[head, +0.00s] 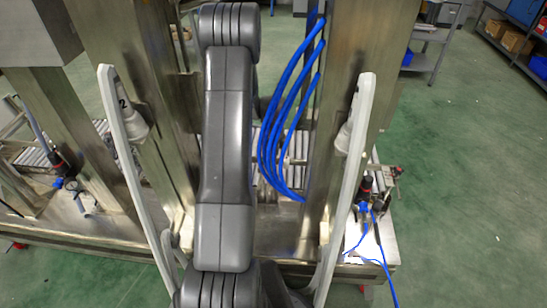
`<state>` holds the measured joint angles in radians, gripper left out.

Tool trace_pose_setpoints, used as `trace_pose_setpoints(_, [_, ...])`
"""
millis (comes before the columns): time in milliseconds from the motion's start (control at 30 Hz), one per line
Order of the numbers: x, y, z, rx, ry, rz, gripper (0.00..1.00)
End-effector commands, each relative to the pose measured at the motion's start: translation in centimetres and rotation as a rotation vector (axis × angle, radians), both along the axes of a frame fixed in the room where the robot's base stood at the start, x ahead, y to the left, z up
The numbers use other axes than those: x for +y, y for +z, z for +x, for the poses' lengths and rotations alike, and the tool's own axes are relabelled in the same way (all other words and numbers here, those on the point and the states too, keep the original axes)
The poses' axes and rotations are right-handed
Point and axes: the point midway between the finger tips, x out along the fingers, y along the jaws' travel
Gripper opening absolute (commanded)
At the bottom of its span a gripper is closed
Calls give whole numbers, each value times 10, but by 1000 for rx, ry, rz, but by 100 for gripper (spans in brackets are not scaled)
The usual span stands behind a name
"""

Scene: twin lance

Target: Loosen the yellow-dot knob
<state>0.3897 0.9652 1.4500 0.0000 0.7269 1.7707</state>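I cannot make out a yellow dot on any knob in the head view. A small dark knob-like fitting (61,165) with blue parts stands at the left on the steel frame. A similar dark fitting with a red part (366,186) and blue connectors stands at the right on the frame's base. Which of them, if either, is the task's knob cannot be told. My grey arm rises through the middle of the view and hides part of the machine behind it. My gripper does not show.
Steel columns (345,120) stand on both sides of my arm. Blue hoses (272,140) loop down beside the right column. Two long pale bars (122,135) (352,150) flank my arm. Rollers (297,148) lie behind. Green floor (465,170) is open at right.

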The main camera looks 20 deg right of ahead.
Motion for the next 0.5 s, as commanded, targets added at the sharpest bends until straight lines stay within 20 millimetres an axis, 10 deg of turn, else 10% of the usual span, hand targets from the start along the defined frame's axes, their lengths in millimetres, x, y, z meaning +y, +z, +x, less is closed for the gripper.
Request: trace_pose_setpoints(500, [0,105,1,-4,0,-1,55])
